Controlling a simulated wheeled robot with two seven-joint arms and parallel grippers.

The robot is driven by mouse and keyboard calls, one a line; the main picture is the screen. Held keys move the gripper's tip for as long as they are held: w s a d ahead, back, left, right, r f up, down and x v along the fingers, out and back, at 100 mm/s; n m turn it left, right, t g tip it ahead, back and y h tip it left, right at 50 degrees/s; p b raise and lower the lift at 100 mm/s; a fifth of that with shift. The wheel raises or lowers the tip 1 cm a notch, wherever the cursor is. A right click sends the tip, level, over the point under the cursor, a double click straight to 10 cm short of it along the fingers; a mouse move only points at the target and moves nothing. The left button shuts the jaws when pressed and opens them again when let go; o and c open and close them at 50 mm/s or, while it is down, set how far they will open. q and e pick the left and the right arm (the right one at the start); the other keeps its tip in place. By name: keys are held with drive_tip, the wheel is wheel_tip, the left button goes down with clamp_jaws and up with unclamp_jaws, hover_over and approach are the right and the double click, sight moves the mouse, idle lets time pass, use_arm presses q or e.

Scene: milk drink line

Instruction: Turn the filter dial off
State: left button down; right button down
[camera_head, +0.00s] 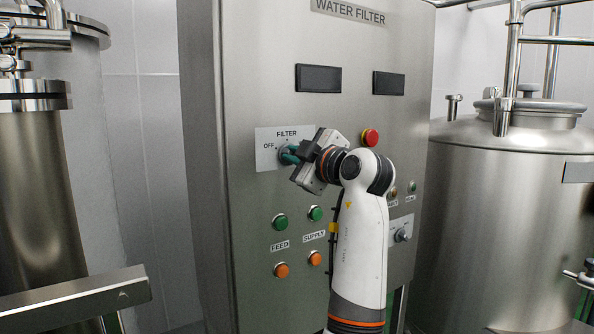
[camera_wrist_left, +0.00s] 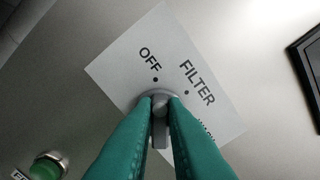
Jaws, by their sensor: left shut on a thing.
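The filter dial (camera_wrist_left: 160,103) is a grey knob on a pale label plate (camera_wrist_left: 120,68) marked "OFF" and "FILTER", with a dot near each word. In the head view the plate (camera_head: 264,160) is on the left of the cabinet front. My left gripper (camera_head: 289,154) reaches the dial from the right and hides most of it. In the left wrist view its green fingers (camera_wrist_left: 160,112) are shut on the dial, one on each side. The dial's bar lies between the fingers, near the OFF dot, but I cannot tell its exact setting. My right gripper is not in view.
The steel cabinet (camera_head: 240,240) is headed "WATER FILTER". A red button (camera_head: 370,137) is right of my gripper. Green buttons (camera_head: 280,222) and orange buttons (camera_head: 281,270) are below, with another dial (camera_head: 402,236) lower right. Steel tanks stand on both sides.

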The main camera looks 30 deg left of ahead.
use_arm(q)
drive_tip(key=shift+n+b, duration=0.5)
drive_tip(key=shift+n, duration=0.2)
drive_tip(key=shift+r, duration=0.1)
drive_tip(key=c, duration=1.7)
unclamp_jaws()
drive_tip(key=shift+o, duration=1.2)
drive_tip(key=shift+a, duration=0.15)
